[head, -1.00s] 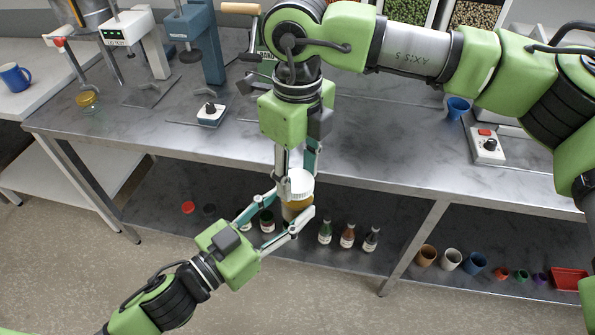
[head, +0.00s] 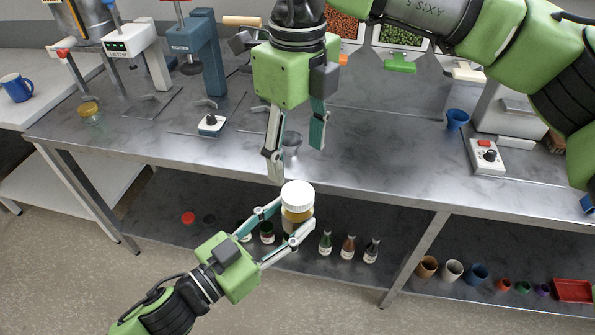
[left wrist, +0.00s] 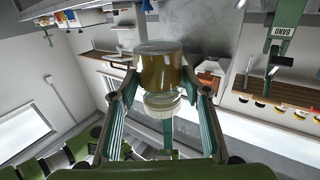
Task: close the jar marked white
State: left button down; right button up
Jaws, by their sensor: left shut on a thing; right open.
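A jar with amber contents (head: 298,214) is held upright in front of the bench, with a white lid (head: 297,194) on its top. I cannot tell whether the lid is tight. My left gripper (head: 296,220) is shut around the jar's body from the lower left. In the left wrist view, the jar (left wrist: 160,70) sits between both fingers, with its pale lid end (left wrist: 162,103) lower in the picture. My right gripper (head: 297,156) is open and empty just above the lid, pointing down, with its fingers apart and clear of the lid.
The steel bench (head: 370,150) stands behind, with its front edge close to the jar. Several small bottles (head: 347,246) stand on the lower shelf, with a red disc (head: 188,218) to their left.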

notch_tip(320, 180, up, 4)
jog(key=shift+f, duration=0.15)
dwell(0.6)
